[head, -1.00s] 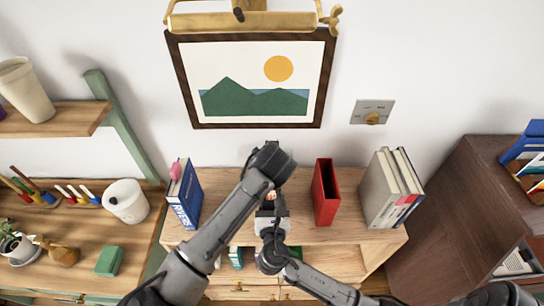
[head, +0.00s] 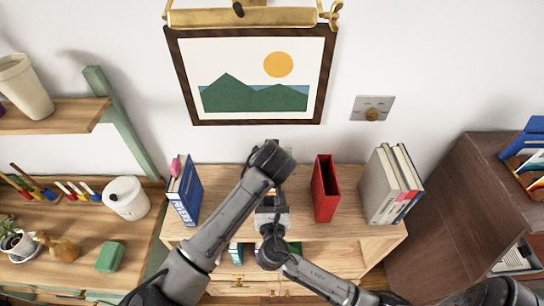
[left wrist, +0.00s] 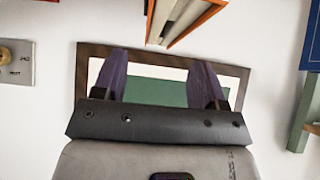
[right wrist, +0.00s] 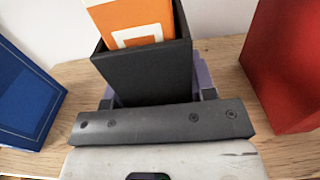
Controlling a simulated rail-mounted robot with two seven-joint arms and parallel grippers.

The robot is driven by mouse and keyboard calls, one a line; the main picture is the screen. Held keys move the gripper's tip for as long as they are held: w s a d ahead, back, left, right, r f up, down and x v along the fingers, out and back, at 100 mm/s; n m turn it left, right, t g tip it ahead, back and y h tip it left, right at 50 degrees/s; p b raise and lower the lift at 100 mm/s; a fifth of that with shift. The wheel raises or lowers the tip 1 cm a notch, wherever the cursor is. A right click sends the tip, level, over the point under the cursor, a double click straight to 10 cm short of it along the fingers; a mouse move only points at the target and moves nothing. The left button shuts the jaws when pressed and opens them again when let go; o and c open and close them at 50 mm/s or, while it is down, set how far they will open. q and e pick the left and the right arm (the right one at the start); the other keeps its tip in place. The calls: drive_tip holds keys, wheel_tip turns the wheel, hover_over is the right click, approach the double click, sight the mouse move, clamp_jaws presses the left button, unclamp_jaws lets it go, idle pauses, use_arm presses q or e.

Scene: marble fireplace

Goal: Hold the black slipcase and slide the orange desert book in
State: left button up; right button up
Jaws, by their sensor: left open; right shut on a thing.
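The black slipcase (right wrist: 148,75) stands upright in the right wrist view, open end up. My right gripper (right wrist: 155,92) is shut on it, one finger on each side. The orange desert book (right wrist: 137,18) sits part way in the slipcase, its upper part sticking out above the rim. In the left wrist view, the orange book (left wrist: 183,22) shows at the top edge with its pale pages, beyond my fingertips. My left gripper (left wrist: 160,78) is open, with nothing between its fingers. In the head view my arms hide most of the slipcase and the book.
A red slipcase (head: 325,188) stands to the right on the wooden shelf. Blue books (head: 184,195) stand to the left, and pale books (head: 390,185) farther right. A framed picture (head: 250,75) hangs on the wall behind.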

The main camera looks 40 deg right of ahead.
use_arm(q)
drive_tip(key=v, duration=1.2)
use_arm(e)
drive_tip(key=o, duration=1.1)
drive_tip(key=shift+c, duration=0.2)
use_arm(q)
drive_tip(key=shift+d, duration=0.1)
